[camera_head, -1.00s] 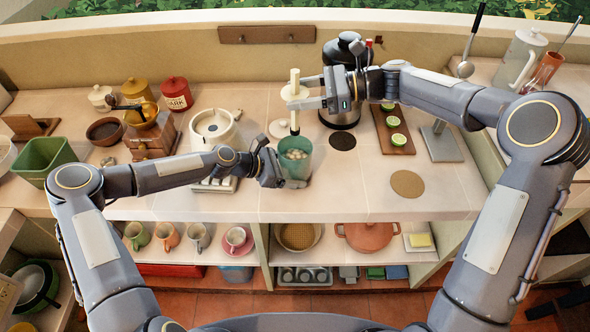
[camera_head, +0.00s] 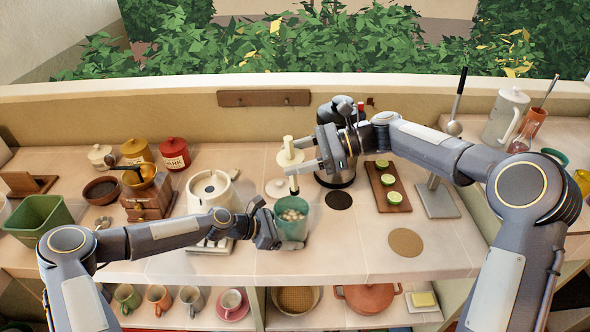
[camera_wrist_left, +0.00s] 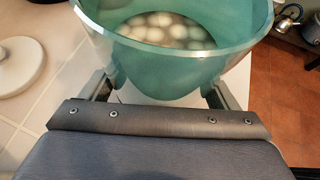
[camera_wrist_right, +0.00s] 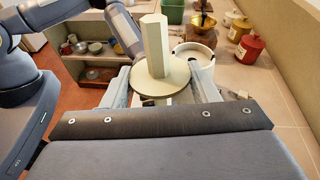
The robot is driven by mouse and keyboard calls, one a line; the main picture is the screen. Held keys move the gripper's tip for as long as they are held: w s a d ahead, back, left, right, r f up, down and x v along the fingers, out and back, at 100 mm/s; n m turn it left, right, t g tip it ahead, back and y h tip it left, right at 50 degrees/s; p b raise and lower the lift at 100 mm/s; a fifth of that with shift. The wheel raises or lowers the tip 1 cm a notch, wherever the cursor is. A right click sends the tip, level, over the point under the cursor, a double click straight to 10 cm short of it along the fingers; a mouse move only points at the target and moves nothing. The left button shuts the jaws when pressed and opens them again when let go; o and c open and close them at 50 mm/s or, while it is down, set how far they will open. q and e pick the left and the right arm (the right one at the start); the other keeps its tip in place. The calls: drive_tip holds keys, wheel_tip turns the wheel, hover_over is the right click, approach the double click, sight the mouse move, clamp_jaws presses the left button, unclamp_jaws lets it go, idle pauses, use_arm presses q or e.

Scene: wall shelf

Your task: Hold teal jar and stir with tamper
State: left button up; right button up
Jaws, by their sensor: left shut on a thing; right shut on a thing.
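The teal jar (camera_head: 292,226) stands on the counter with pale round pieces inside, which also show in the left wrist view (camera_wrist_left: 165,28). My left gripper (camera_head: 277,228) is shut on the jar from its left side, with fingers on both sides of the wall in the left wrist view. The cream tamper (camera_head: 289,150) has a wide disc and a handle above it; it stands upright over the jar. My right gripper (camera_head: 306,158) is shut on the tamper around its disc area.
A round white lid (camera_head: 277,188) lies behind the jar. A white appliance (camera_head: 212,192) stands to the left. A dark kettle (camera_head: 335,165) is behind my right gripper. A board with green slices (camera_head: 388,186) lies to the right.

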drive_tip(key=shift+s+a+f+n+g+h, duration=0.15)
drive_tip(key=shift+s+n+g+h, duration=0.25)
drive_tip(key=shift+n+g+h, duration=0.45)
drive_tip(key=s+f+n+t+h, duration=0.3)
drive_tip(key=s+n+h, duration=0.4)
drive_tip(key=n+h, duration=0.6)
drive_tip(key=shift+s+a+f+n, duration=0.25)
drive_tip(key=shift+a+f+n, duration=0.15)
drive_tip(key=shift+n, duration=0.25)
use_arm(q)
drive_tip(key=o, duration=0.7)
drive_tip(key=shift+c, duration=0.2)
drive_tip(key=shift+v, duration=3.55)
drive_tip(key=shift+s+a, duration=0.1)
drive_tip(key=shift+a, duration=0.1)
